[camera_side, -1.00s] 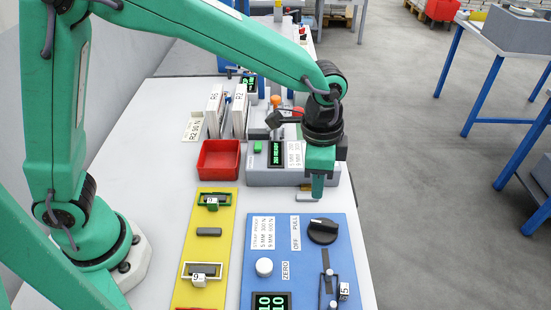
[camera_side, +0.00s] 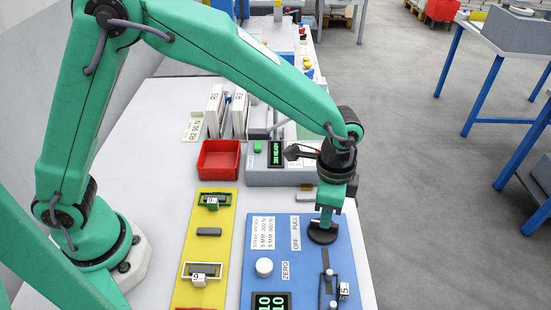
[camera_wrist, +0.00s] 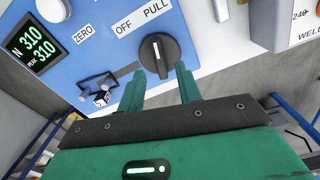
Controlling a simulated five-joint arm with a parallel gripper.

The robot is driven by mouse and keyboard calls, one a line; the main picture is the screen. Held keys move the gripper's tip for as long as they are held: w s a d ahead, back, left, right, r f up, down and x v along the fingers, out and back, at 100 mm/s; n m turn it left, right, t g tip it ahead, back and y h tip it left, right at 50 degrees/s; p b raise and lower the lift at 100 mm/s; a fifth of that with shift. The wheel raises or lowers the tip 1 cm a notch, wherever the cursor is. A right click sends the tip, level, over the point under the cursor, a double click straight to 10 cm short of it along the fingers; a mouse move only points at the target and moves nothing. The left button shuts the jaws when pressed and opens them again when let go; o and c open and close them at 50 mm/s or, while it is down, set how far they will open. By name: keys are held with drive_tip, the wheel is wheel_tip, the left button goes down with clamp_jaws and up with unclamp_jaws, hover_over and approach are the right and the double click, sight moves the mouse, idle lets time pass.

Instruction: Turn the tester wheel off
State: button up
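The tester wheel is a black round knob (camera_side: 322,236) on the blue panel (camera_side: 290,250), partly hidden behind my fingers in the side view. In the wrist view the wheel (camera_wrist: 158,52) shows a raised grip bar with a white line pointing up towards the printed word PULL. The word OFF (camera_wrist: 124,29) stands to the left of PULL (camera_wrist: 157,9). My gripper (camera_side: 326,222) is pointing down at the wheel. In the wrist view my gripper's (camera_wrist: 164,70) two green fingers are apart, with nothing between the tips but the wheel's near edge. Whether they touch it cannot be told.
The panel also has a white ZERO button (camera_side: 264,267), a green-digit display (camera_side: 268,302) and a clamp fixture (camera_side: 328,285). A yellow board (camera_side: 206,240) lies to the left. A grey box with a display (camera_side: 258,176) and a red tray (camera_side: 218,160) stand behind.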

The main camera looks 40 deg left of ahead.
drive_tip(key=shift+f, duration=2.1)
clamp_jaws()
